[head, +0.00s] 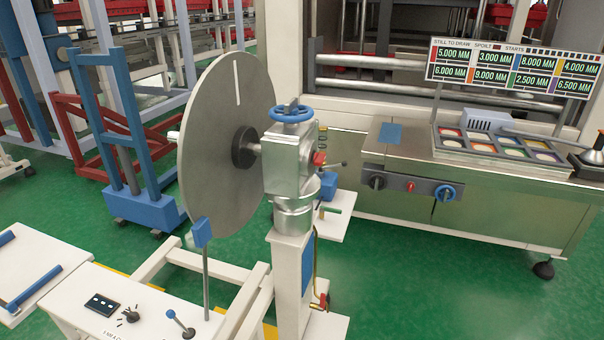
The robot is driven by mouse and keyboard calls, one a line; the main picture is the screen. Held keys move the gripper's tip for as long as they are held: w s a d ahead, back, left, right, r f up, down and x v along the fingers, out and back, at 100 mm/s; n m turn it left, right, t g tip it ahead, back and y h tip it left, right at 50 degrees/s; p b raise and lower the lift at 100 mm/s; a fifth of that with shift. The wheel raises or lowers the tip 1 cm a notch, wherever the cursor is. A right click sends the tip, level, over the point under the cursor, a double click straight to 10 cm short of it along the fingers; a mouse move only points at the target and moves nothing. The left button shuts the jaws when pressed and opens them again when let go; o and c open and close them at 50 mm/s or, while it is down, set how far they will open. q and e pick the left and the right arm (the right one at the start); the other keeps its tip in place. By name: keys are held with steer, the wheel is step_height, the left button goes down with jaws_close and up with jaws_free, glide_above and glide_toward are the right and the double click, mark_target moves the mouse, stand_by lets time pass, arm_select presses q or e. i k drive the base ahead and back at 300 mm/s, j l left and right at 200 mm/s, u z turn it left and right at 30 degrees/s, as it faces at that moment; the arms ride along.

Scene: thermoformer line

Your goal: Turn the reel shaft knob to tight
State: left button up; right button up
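A large grey reel disc (215,120) stands upright on a shaft with a black hub (245,147). The shaft runs into a grey metal housing (288,165) on a white post. A blue handwheel (292,113) tops the housing, and a small red knob (319,158) sits on its right side. A knob with dark marks around it (131,314) is on the white panel at the lower left. I cannot tell which of these is the reel shaft knob, and I cannot read any tight mark. Neither of my grippers is in view.
A blue-knobbed lever (171,314) and a blue box on a rod (201,232) stand near the panel. A steel cabinet with dials (450,215) is at right, under a number display (512,68). A blue lift frame (140,205) stands behind left. Green floor (430,290) is clear at right front.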

mark_target(318, 159)
steer(key=i+l+z, duration=0.1)
steer(key=l, duration=0.25)
steer(key=i+l, duration=0.15)
steer(key=l, duration=0.15)
steer(key=i+l+z, duration=0.15)
steer(key=l, duration=0.15)
steer(key=i+l+z, duration=0.1)
steer(key=l, duration=0.25)
